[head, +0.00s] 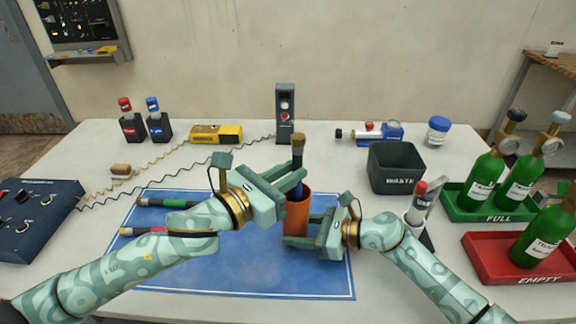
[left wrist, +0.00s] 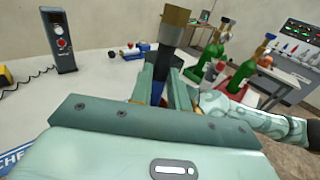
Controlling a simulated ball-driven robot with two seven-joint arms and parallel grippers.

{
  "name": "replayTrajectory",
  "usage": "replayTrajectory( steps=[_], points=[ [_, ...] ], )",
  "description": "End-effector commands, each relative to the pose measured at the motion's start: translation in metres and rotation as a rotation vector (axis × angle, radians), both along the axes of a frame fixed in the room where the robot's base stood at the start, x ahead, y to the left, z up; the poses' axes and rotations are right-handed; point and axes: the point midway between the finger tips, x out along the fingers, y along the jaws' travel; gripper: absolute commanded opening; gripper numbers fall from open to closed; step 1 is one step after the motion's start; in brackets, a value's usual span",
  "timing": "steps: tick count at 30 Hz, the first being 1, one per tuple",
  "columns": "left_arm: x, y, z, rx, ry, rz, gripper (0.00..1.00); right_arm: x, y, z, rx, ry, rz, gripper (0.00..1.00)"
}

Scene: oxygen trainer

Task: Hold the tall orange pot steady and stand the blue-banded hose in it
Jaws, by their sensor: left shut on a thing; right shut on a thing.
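The tall orange pot (head: 297,217) stands upright at the right part of the blue mat (head: 240,270). My right gripper (head: 300,232) is shut on its lower part from the right. The blue-banded hose (head: 298,152) is upright above the pot, its brass end up. My left gripper (head: 291,180) is shut on it just above the pot's rim. The hose (left wrist: 172,42) also shows in the left wrist view between the fingers, with a bit of the orange pot (left wrist: 184,95) behind. The fingers hide its lower end, so I cannot tell how far it is inside.
A green-banded hose (head: 172,203) and a red-banded hose (head: 157,231) lie on the mat at left, partly under my left arm. A waste bin (head: 397,170) stands to the right, beside a marker holder (head: 418,218). Green bottles stand in trays at far right. A grey post (head: 285,110) stands behind.

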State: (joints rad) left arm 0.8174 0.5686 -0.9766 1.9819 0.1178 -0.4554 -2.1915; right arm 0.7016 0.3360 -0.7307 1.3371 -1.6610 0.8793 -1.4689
Motion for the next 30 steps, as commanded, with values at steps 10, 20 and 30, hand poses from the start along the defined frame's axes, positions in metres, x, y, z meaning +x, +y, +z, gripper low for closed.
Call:
replayTrajectory(
  steps=[10,20,30],
  points=[
    [0.0,0.0,-0.001,0.0,-0.001,0.0,0.23,0.0,0.0,0.0,0.0,0.0,0.0,0.37],
    [0.0,0.0,-0.002,0.001,0.0,0.0,0.43,0.0,0.0,0.0,0.0,0.0,0.0,0.37],
    [-0.037,0.038,-0.002,0.004,0.001,0.001,0.43,0.0,0.0,0.0,0.0,0.0,0.0,0.37]
  ],
)
